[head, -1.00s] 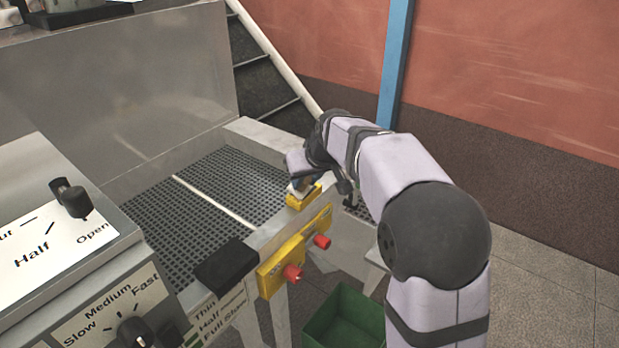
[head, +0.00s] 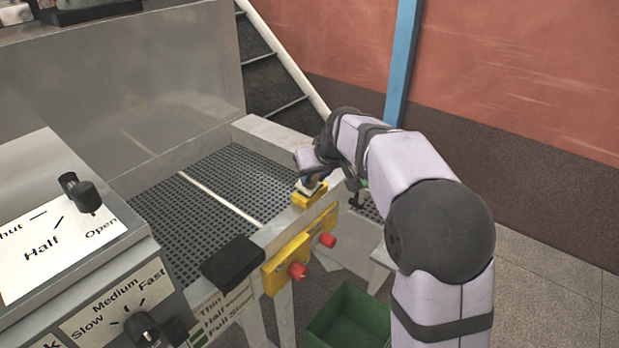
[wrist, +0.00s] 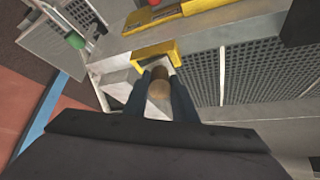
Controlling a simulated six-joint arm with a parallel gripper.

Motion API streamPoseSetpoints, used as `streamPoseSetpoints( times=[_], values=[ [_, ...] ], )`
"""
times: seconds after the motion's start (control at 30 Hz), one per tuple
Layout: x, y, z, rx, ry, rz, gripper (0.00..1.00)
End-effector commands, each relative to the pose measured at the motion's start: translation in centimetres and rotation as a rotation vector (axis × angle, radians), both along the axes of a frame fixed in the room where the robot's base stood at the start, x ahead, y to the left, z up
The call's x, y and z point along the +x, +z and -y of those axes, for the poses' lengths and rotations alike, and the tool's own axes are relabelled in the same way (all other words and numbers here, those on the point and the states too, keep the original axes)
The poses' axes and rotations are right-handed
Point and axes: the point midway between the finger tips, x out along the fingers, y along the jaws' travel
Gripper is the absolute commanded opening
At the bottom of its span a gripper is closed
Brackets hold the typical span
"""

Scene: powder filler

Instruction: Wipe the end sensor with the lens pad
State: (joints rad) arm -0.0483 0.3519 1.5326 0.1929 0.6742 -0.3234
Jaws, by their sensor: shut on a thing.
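My gripper (head: 311,180) is at the far end of the machine's front rail, right by a small yellow block (head: 309,196), which I take to be the end sensor. In the wrist view, the fingers (wrist: 158,90) are shut on a white pad with a brown rounded grip (wrist: 159,83), the lens pad. The pad is at the yellow sensor housing (wrist: 150,51), partly within its outline. Whether it touches the sensor face cannot be told. In the head view the pad is mostly hidden by my gripper.
A yellow panel with red buttons (head: 298,270) and a black block (head: 233,261) sit on the front rail. A perforated belt (head: 200,215) lies behind it. A green bin (head: 349,315) stands below. A control box with knobs (head: 80,193) is at left.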

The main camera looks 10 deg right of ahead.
Motion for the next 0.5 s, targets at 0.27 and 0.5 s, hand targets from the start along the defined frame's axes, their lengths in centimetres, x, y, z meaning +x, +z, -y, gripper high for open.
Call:
streamPoseSetpoints(
  times=[0.27,0.5],
  values=[
    [0.82,-0.25,0.97,-0.001,0.000,-0.005,0.02],
    [1.11,-0.22,1.30,-0.001,-0.001,-0.006,0.02]
  ],
)
